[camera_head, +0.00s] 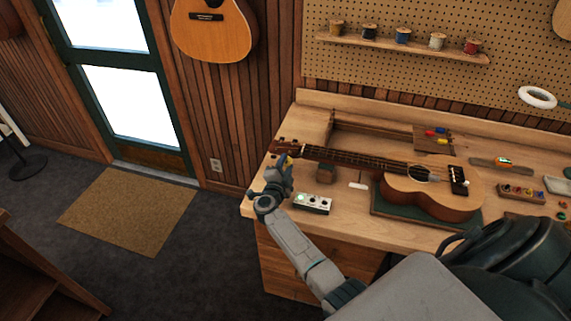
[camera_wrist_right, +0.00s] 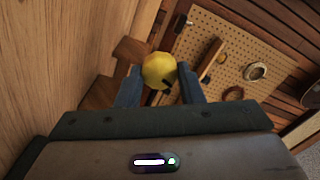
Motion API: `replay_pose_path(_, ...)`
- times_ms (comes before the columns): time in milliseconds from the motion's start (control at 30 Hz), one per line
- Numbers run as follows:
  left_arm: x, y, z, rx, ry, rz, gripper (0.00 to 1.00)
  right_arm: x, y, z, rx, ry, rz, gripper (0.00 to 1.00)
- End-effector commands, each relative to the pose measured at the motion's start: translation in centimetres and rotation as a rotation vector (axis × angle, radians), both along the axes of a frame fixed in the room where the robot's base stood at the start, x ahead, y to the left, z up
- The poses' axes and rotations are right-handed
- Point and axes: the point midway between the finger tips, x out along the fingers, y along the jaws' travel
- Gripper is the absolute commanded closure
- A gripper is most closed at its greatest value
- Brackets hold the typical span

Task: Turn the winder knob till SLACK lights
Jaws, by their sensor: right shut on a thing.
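A ukulele (camera_head: 432,187) lies on the bench with its neck pointing left. My right gripper (camera_head: 281,170) is at the headstock, at the bench's left end. In the right wrist view its two fingers are shut on a round yellow winder knob (camera_wrist_right: 158,70), which has a dark mark near its lower edge. In the head view the gripper mostly hides the knob. A small pale indicator box (camera_head: 312,203) stands on the bench just right of the gripper. Its left lamp glows green and the others look dark; its labels are too small to read. My left gripper is out of view.
The wooden bench (camera_head: 357,219) has a neck support block (camera_head: 326,174) under the ukulele's neck. A dark green mat (camera_head: 383,206) lies under its body. A shelf of spools (camera_head: 400,43) hangs on the pegboard. Open carpet lies left of the bench.

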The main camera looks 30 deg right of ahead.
Motion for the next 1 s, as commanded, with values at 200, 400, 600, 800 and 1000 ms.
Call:
replay_pose_path(200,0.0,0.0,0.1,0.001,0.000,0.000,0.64,0.0,0.0,-0.1,-0.005,0.008,0.000,0.89)
replay_pose_path(400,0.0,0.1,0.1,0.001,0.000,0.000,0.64,0.0,0.0,-0.1,-0.005,0.008,0.000,0.89)
replay_pose_path(600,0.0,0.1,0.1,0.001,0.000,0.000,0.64,0.0,0.0,-0.1,-0.005,0.008,0.000,0.57)
replay_pose_path(800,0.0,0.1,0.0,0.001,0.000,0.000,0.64,-0.1,0.2,-0.1,-0.004,0.007,0.000,0.57)
replay_pose_path(1000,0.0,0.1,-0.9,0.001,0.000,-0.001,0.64,-1.7,2.0,-0.4,-0.002,0.007,0.001,0.57)
